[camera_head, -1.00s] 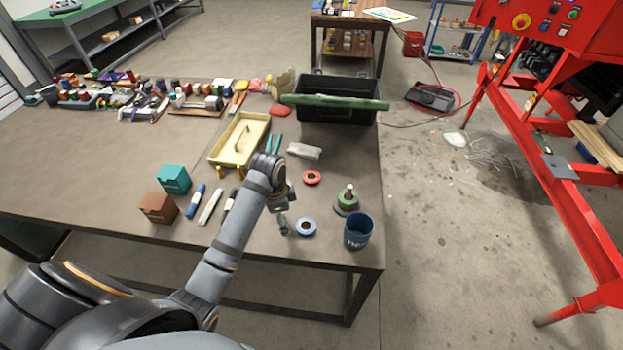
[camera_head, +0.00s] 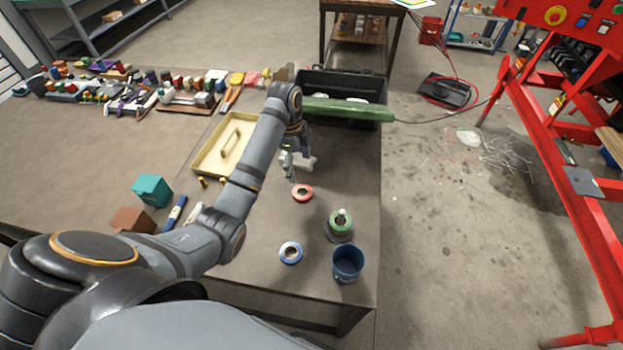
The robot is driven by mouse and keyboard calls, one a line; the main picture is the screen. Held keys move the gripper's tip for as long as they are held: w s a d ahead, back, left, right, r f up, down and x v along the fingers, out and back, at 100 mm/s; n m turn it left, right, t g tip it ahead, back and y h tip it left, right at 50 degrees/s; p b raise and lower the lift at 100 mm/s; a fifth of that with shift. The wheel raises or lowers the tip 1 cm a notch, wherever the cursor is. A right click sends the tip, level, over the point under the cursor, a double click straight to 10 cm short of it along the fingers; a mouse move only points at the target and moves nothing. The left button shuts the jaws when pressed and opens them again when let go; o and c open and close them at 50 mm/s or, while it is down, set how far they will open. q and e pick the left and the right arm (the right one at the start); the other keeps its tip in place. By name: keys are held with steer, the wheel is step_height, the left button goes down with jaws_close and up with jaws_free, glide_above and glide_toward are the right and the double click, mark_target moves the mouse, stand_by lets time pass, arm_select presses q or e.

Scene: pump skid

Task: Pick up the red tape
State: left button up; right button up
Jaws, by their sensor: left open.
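The red tape (camera_head: 302,193) is a small ring lying flat on the workbench (camera_head: 355,190), right of the middle. My left arm reaches in from the left, and my left gripper (camera_head: 289,172) hangs just behind and left of the red tape, pointing down. It is open and appears apart from the tape. A pale grey-white object (camera_head: 306,162) lies beside the gripper, partly hidden by it. My right gripper is not in view.
A blue tape roll (camera_head: 291,253), a green roll on a spindle (camera_head: 340,224) and a blue cup (camera_head: 347,264) stand nearer the front edge. A yellow tray (camera_head: 207,160) lies left of my arm.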

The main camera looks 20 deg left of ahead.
arm_select(q)
steer(key=b, duration=0.2)
glide_above(303, 196)
steer(key=f, duration=0.5)
steer(key=shift+w+a+f, duration=0.25)
steer(key=shift+a+f, duration=0.1)
steer(key=shift+f, duration=0.05)
steer(key=f, duration=0.3)
steer(key=shift+s+d+f, duration=0.15)
steer(key=shift+s+f, duration=0.15)
steer(key=shift+f, duration=0.1)
steer(key=shift+w+f, duration=0.1)
steer(key=shift+f, duration=0.15)
steer(key=c, duration=1.1)
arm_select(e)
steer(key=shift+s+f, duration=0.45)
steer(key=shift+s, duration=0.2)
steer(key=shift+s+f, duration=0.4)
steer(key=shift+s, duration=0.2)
arm_select(q)
steer(key=shift+r, duration=0.1)
